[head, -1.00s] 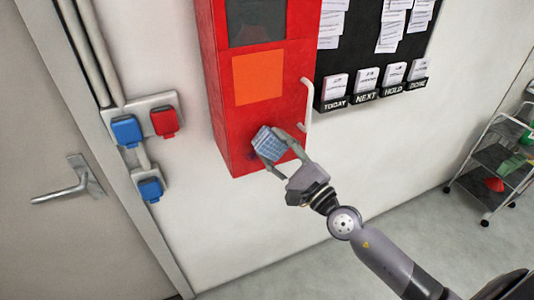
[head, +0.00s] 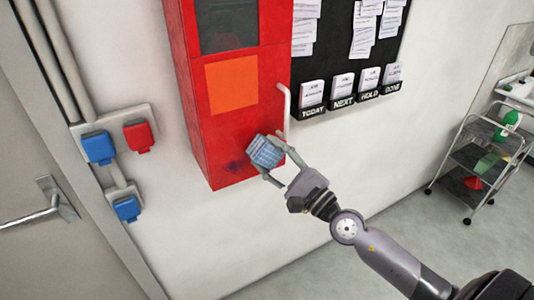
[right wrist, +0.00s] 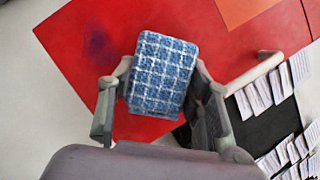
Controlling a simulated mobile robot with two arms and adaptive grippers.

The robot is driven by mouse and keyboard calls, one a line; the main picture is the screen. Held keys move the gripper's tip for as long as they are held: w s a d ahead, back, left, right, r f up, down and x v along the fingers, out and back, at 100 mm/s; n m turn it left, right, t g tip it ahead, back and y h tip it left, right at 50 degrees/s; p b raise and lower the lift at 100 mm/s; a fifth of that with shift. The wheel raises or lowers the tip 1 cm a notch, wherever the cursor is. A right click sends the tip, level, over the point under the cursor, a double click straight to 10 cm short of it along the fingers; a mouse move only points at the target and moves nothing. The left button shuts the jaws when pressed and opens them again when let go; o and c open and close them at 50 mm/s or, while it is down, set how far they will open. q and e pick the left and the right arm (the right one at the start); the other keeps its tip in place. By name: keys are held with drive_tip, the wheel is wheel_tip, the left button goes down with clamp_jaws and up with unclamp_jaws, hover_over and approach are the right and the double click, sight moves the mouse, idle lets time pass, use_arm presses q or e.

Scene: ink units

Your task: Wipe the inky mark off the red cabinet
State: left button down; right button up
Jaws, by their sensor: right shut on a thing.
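The red cabinet (head: 215,130) hangs on the white wall, with an orange panel on its front. A dark purplish inky mark (head: 236,167) is on the lower front; it also shows in the right wrist view (right wrist: 100,47) as a faint smudge. My right gripper (head: 268,158) is shut on a blue-and-white checked cloth pad (head: 264,151). The pad is in front of the cabinet's lower right, to the right of the mark. Whether it touches the cabinet I cannot tell. In the right wrist view the pad (right wrist: 161,75) sits between both fingers. My left gripper is not in view.
A white handle (head: 286,110) sticks out at the cabinet's right edge, close to my right gripper. A black board (head: 345,65) with card holders is right of it. Blue and red sockets (head: 137,136) and a door are left. A trolley (head: 478,160) stands far right.

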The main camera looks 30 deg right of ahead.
drive_tip(key=shift+s+d+b, duration=0.1)
drive_tip(key=shift+s+b, duration=0.3)
drive_tip(key=shift+s, duration=2)
drive_tip(key=s+b, duration=0.1)
drive_tip(key=s, duration=0.2)
